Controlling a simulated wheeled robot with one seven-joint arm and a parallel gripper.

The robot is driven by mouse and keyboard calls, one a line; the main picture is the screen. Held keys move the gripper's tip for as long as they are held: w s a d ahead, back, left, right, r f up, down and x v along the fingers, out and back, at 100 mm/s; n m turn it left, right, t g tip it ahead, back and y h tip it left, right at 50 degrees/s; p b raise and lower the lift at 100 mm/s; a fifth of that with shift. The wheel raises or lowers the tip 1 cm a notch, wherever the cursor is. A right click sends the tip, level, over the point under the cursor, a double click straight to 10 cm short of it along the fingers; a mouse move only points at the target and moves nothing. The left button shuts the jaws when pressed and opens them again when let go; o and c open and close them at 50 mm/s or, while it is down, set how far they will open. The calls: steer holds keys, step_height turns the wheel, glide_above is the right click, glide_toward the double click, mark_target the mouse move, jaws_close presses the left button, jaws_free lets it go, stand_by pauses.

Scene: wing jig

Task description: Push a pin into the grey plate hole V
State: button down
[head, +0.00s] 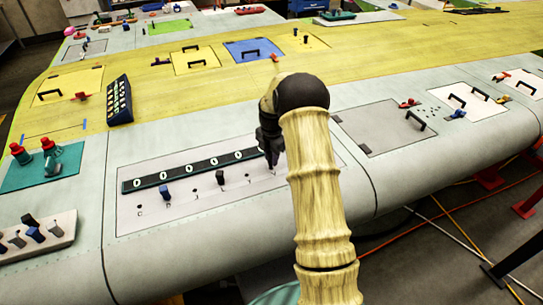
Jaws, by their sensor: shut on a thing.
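A pale grey plate (200,208) lies on the near wing skin, with small marks along its lower part. A blue pin (166,192) and a black pin (220,178) stand upright in it. My gripper (272,162) points down over the right part of this plate, shut on a dark pin that is mostly hidden by the fingers. The pin's lower end is close to the plate; I cannot tell whether it is in a hole. The hole letters are too small to read, so I cannot pick out hole V.
A dark strip with several pale rings (190,170) runs along the plate's upper part. A light block with several pins (38,235) and a teal mat (30,178) with red-topped items stand left. A dark rack (119,100) stands behind. A grey hatch (378,120) is right.

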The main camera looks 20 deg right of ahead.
steer(key=shift+f+b, duration=0.45)
steer(key=shift+f, duration=0.45)
steer(key=c, duration=1.1)
jaws_free()
steer(key=shift+c, duration=0.2)
step_height(320, 180, up, 18)
steer(key=b, duration=0.4)
steer(key=shift+f, duration=0.25)
